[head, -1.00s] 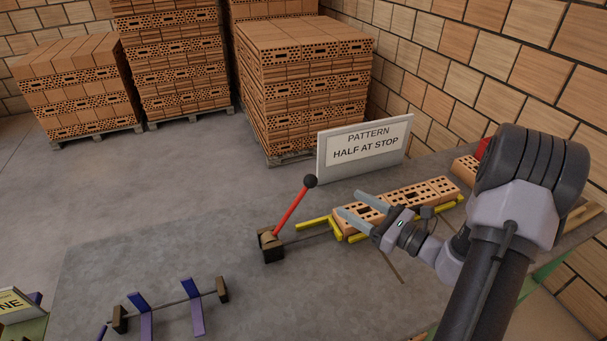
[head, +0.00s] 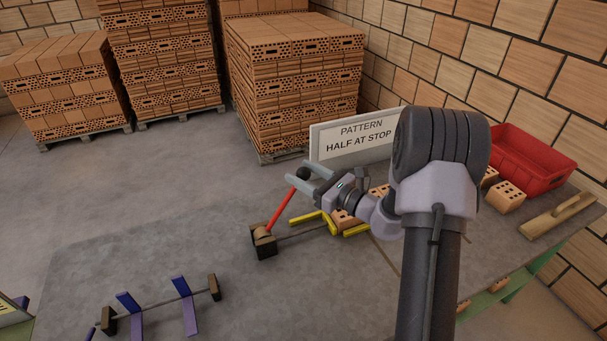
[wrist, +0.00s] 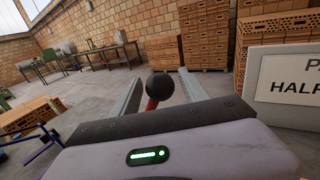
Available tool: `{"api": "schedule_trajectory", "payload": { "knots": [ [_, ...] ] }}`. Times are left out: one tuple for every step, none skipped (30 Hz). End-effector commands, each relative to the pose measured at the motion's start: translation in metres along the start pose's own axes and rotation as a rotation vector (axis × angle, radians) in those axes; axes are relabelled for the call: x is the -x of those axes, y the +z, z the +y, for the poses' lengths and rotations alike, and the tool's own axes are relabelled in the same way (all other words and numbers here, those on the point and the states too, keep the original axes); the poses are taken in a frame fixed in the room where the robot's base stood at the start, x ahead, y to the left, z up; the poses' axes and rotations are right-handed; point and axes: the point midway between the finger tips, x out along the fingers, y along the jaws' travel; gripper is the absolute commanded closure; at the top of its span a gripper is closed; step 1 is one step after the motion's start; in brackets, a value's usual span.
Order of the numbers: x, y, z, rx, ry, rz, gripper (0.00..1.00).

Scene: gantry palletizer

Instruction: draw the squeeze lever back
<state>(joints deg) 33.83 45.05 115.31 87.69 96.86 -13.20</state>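The squeeze lever is a red rod (head: 281,208) with a black ball knob (head: 303,173), rising from a small dark block (head: 263,242) on the grey bench and leaning right. My gripper (head: 299,173) is at the knob, with its two grey fingers apart. In the wrist view the black knob (wrist: 160,86) lies between the open fingers, with a visible gap on each side. The red rod shows just below it. Yellow squeeze bars (head: 327,222) sit right of the block beside perforated bricks, partly hidden by my arm.
A sign reading "PATTERN HALF AT STOP" (head: 352,140) stands close behind my gripper. A red bin (head: 535,158), loose bricks (head: 504,197) and a wooden trowel-like tool (head: 558,215) are at right. A rack with purple arms (head: 184,306) is at front left.

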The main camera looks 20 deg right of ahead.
Motion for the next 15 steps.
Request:
{"api": "schedule_trajectory", "payload": {
  "knots": [
    [0.0001, 0.0, 0.0, 0.0, 0.0, 0.0, 0.6],
    [0.0002, 0.0, 0.0, 0.0, 0.0, 0.0, 0.66],
    [0.0002, -0.0001, 0.0, 0.0, 0.0, 0.0, 0.74],
    [0.0002, 0.0, 0.0, 0.0, 0.0, 0.0, 0.8],
    [0.0003, 0.0, 0.0, 0.0, 0.0, 0.0, 0.86],
    [0.0003, 0.0, 0.0, 0.0, 0.0, 0.0, 0.94],
    [0.0003, -0.0001, 0.0, 0.0, 0.0, 0.0, 1.0],
    [0.0003, -0.0001, 0.0, 0.0, 0.0, 0.0, 1.0],
    [0.0003, -0.0001, 0.0, 0.0, 0.0, 0.0, 1.0],
    [0.0003, -0.0001, 0.0, 0.0, 0.0, 0.0, 1.0],
    [0.0004, -0.0001, 0.0, 0.0, 0.0, 0.0, 1.0],
    [0.0004, -0.0001, 0.0, 0.0, 0.0, 0.0, 1.0],
    [0.0004, -0.0001, 0.0, 0.0, 0.0, 0.0, 1.0],
    [0.0004, -0.0001, 0.0, 0.0, 0.0, 0.0, 1.0],
    [0.0004, -0.0001, 0.0, 0.0, 0.0, 0.0, 1.0]
  ]
}}
